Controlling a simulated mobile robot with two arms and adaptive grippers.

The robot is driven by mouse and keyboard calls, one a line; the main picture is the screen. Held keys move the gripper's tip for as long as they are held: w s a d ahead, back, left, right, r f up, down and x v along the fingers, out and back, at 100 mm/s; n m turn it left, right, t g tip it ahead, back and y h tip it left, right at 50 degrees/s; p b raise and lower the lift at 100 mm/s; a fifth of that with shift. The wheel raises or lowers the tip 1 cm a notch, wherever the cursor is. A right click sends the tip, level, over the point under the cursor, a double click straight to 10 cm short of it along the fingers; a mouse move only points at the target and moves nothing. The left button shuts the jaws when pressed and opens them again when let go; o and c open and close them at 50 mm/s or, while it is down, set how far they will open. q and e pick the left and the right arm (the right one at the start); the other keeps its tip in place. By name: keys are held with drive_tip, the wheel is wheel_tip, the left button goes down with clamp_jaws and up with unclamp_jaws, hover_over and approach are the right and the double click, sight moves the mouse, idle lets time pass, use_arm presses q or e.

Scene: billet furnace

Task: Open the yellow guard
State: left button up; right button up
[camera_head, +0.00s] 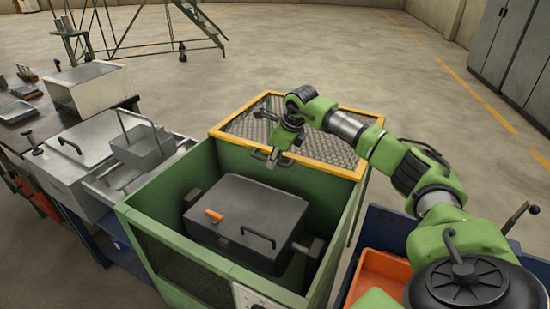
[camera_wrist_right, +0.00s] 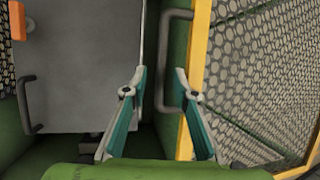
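The yellow guard (camera_head: 317,150) is a yellow-framed mesh panel along the back edge of the green box (camera_head: 165,172). It also shows at the right of the right wrist view (camera_wrist_right: 201,45). A grey bar handle (camera_wrist_right: 164,60) sits on its near frame edge. My right gripper (camera_head: 272,158) is at that edge, pointing down. In the right wrist view its two fingers (camera_wrist_right: 161,75) are apart, with the handle between them in the picture. I cannot tell whether they touch it. My left gripper is not in view.
Inside the green box is a dark grey lidded case (camera_head: 240,210) with an orange handle (camera_head: 214,215) and a black handle. An orange tray (camera_head: 378,277) is at the right. A bench with metal boxes (camera_head: 92,88) is at the left.

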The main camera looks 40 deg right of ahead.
drive_tip(key=v, duration=1.1)
drive_tip(key=shift+s+r, duration=0.2)
drive_tip(key=shift+r, duration=0.15)
